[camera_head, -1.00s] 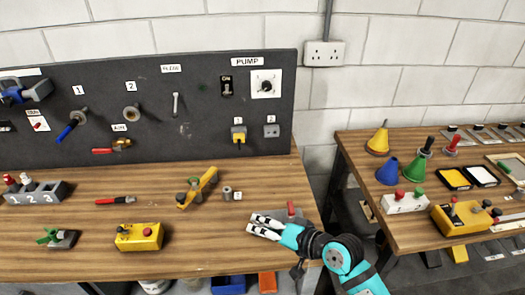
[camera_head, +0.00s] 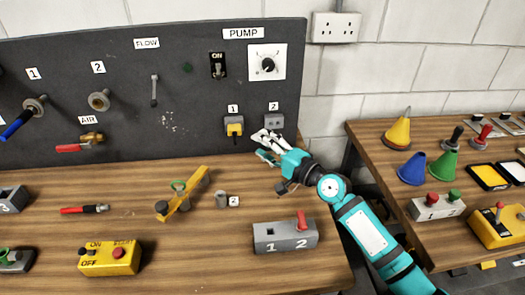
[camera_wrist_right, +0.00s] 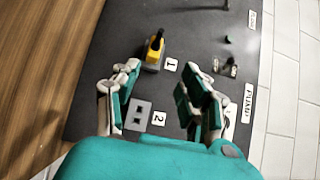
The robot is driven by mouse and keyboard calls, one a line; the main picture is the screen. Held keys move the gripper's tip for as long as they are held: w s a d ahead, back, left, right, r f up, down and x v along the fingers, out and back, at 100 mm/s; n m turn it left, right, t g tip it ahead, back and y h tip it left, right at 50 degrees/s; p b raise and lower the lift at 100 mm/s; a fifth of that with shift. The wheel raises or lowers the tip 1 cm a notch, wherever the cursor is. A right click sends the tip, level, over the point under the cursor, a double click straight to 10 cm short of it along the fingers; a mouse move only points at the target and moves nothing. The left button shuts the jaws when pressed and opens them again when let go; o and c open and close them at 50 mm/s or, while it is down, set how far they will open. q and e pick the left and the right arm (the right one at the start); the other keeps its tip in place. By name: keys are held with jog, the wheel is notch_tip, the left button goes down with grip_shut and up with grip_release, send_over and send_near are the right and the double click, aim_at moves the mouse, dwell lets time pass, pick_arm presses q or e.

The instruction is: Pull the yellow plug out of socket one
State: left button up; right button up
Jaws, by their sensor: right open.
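The yellow plug (camera_head: 234,128) sits in socket one on the dark upright panel (camera_head: 190,90), under a label "1". Its black end points downward in the head view. The plug also shows in the right wrist view (camera_wrist_right: 154,46), beyond the fingertips. Socket two (camera_head: 274,122), grey and empty, is to its right, and shows between the fingers in the wrist view (camera_wrist_right: 139,115). My right gripper (camera_head: 262,146) is open and empty, in front of the panel just below socket two, right of the plug and apart from it. My left gripper is not in view.
The pump switch (camera_head: 218,66) and dial (camera_head: 267,65) are above the sockets. On the bench lie a grey two-slot block (camera_head: 285,238), a yellow bar (camera_head: 183,194) and a yellow button box (camera_head: 110,258). A second table with funnels (camera_head: 411,168) stands right.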

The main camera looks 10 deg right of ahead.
aim_at(240, 133)
jog(key=b+x, duration=0.1)
jog(key=x, duration=0.4)
jog(key=f+b+x, duration=0.1)
jog(key=x, duration=0.2)
jog(key=shift+w+d+f+b, duration=0.1)
jog(key=shift+w+d+b, duration=0.05)
jog(key=shift+b, duration=0.2)
jog(key=shift+b+x, duration=0.6)
jog(key=shift+x, duration=0.7)
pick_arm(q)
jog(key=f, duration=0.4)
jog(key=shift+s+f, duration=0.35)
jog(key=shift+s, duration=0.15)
pick_arm(e)
grip_shut()
